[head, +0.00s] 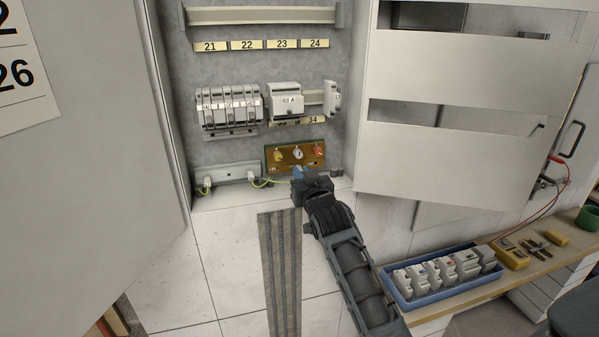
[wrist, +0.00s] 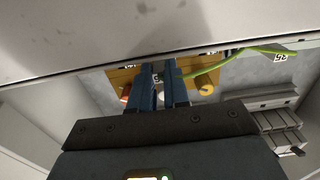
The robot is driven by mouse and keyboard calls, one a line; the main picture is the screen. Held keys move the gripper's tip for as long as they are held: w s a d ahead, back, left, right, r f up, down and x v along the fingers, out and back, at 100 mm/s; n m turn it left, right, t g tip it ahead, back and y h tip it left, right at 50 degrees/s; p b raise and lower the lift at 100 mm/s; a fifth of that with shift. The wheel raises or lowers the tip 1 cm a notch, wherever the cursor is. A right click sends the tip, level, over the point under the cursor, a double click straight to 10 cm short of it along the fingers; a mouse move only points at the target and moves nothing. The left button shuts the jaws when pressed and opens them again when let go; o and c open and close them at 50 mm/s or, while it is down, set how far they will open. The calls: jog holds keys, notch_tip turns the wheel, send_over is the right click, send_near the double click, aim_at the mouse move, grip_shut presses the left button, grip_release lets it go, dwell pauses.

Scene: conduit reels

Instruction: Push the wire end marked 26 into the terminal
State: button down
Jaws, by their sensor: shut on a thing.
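My gripper (head: 299,173) is low in the open cabinet, just in front of the brown terminal board (head: 273,161), which carries yellow, white and red round parts. In the wrist view, my blue fingers (wrist: 163,76) are shut on the green-yellow wire (wrist: 240,53), which runs off to the right. The wire's tip is hidden by the fingers and the board (wrist: 121,77), so I cannot tell whether it touches a terminal. A white tag (wrist: 280,57) hangs by the wire; its upside-down number is too small to read surely. In the head view, the wire (head: 262,183) comes from the left.
A row of grey breakers (head: 229,107) and a white device (head: 286,100) sit above the board. A grey strip (head: 226,174) is left of it. The open cabinet door (head: 462,150) stands right. A blue tray (head: 440,291) of modules lies on the bench.

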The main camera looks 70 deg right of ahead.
jog(key=shift+w+d, duration=0.2)
jog(key=shift+d, duration=0.05)
dwell(0.4)
jog(key=c, duration=1)
grip_release()
jog(key=shift+c, duration=0.2)
jog(key=b+v, duration=0.1)
jog(key=v, duration=0.7)
